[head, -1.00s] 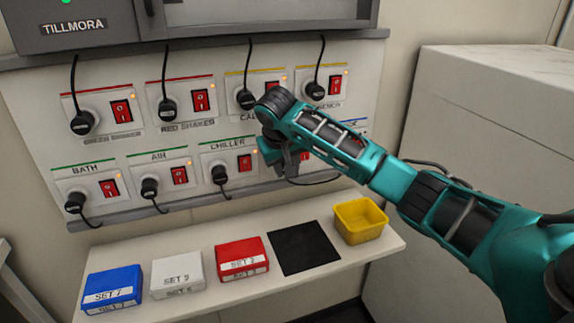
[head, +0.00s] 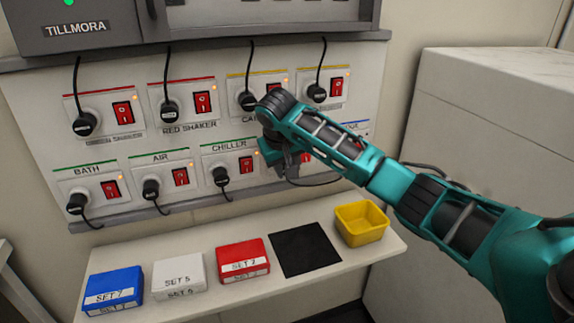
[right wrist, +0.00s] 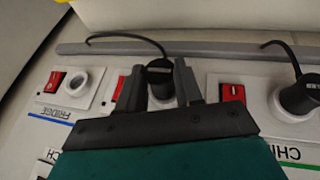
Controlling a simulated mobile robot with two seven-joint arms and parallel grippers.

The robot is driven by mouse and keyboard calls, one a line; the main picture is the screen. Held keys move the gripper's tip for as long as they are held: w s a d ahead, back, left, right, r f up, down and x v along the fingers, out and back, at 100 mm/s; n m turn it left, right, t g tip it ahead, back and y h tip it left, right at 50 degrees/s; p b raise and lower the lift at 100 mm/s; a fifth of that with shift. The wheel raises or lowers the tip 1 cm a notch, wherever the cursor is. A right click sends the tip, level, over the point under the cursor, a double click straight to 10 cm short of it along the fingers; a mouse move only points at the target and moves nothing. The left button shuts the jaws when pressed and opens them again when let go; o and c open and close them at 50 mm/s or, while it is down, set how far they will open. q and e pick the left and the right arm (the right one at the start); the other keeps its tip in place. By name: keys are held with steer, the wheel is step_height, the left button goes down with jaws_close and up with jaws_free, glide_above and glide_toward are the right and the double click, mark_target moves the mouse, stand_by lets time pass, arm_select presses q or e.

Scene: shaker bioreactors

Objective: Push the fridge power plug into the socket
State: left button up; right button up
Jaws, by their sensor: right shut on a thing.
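My right gripper (right wrist: 162,66) is shut on a black plug (right wrist: 160,76) with a cable curving away to the left in the right wrist view. A white socket ring shows just behind this plug; I cannot tell whether the plug is in it or in front of it. Beside it, the socket labelled FRIDGE (right wrist: 78,84) is empty, with a red switch (right wrist: 55,82). In the head view my right gripper (head: 288,168) is at the lower row, right of CHILLER. My left gripper is not in view.
Plugged neighbours include the chiller plug (head: 220,177) and several others on the panel. Below is a shelf (head: 205,305) with blue (head: 112,289), white (head: 179,276) and red (head: 242,260) boxes, a black mat (head: 305,250) and a yellow bin (head: 361,224).

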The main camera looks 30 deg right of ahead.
steer(key=shift+w+d, duration=0.1)
steer(key=shift+w, duration=0.35)
steer(key=o, duration=1.2)
steer(key=shift+c, duration=0.2)
steer(key=shift+r, duration=0.1)
steer(key=v, duration=1.2)
steer(key=shift+r, duration=0.35)
steer(key=shift+s+a+f, duration=0.1)
steer(key=shift+a, duration=0.15)
